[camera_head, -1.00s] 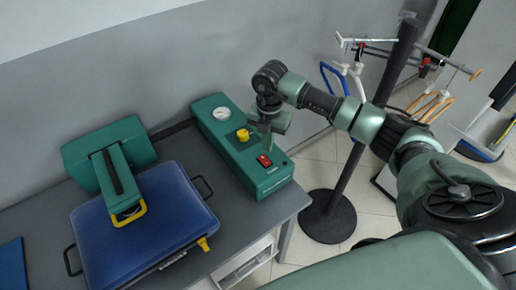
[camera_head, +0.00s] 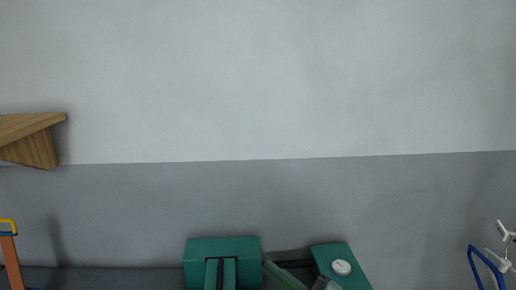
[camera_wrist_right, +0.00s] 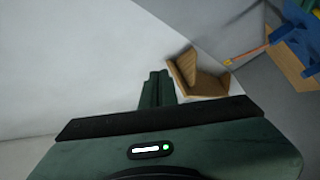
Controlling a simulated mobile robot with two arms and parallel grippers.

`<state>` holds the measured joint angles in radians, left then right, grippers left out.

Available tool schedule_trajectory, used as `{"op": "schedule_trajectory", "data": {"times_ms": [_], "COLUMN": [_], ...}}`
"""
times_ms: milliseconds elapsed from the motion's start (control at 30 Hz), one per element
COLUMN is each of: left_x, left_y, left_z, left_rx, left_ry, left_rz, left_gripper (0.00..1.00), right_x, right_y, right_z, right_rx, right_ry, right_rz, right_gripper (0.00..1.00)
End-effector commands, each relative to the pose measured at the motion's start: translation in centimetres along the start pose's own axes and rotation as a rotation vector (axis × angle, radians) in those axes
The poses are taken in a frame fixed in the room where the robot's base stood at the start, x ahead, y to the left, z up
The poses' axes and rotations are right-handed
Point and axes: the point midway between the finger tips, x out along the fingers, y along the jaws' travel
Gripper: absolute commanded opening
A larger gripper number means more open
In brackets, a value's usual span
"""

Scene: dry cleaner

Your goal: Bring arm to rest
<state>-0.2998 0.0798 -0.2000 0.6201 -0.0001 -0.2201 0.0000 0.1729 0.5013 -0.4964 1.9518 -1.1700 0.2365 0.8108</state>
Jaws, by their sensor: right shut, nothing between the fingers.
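The rest of the arm is cut off there. In the right wrist view its fingers (camera_wrist_right: 157,78) are together and empty, with the pale wall behind them. My left gripper is in neither view.
A wooden shelf (camera_head: 32,124) juts out at left. A blue hanger-like loop (camera_head: 474,262) is at right.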

Motion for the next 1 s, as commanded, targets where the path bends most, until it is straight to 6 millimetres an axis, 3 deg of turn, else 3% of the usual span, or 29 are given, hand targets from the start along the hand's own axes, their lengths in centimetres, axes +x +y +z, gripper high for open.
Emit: {"op": "schedule_trajectory", "data": {"times_ms": [100,200,267,333,433,600,800,1000], "left_x": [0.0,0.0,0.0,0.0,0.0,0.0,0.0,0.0], "left_y": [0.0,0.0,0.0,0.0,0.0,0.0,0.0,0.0], "left_z": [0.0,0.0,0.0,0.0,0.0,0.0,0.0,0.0], "left_rx": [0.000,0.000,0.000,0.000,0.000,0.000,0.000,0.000], "left_ry": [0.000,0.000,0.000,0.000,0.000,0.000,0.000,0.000], "left_rz": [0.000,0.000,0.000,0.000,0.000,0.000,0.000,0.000], "left_gripper": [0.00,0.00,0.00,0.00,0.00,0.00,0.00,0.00], "right_x": [-2.9,-7.1,-10.2,-14.2,-19.9,-26.6,-31.2,-34.6], "right_y": [3.6,4.4,3.6,1.4,-3.2,-10.3,-15.8,-19.8], "right_z": [2.5,6.0,8.2,10.3,11.8,10.5,7.1,2.8], "right_rx": [0.161,0.300,0.389,0.497,0.648,0.834,0.976,1.091], "right_ry": [-0.201,-0.433,-0.590,-0.782,-1.050,-1.353,-1.550,-1.675], "right_rz": [0.272,0.426,0.482,0.510,0.478,0.333,0.144,-0.053], "right_gripper": [0.00,0.00,0.00,0.00,0.00,0.00,0.00,0.00]}}
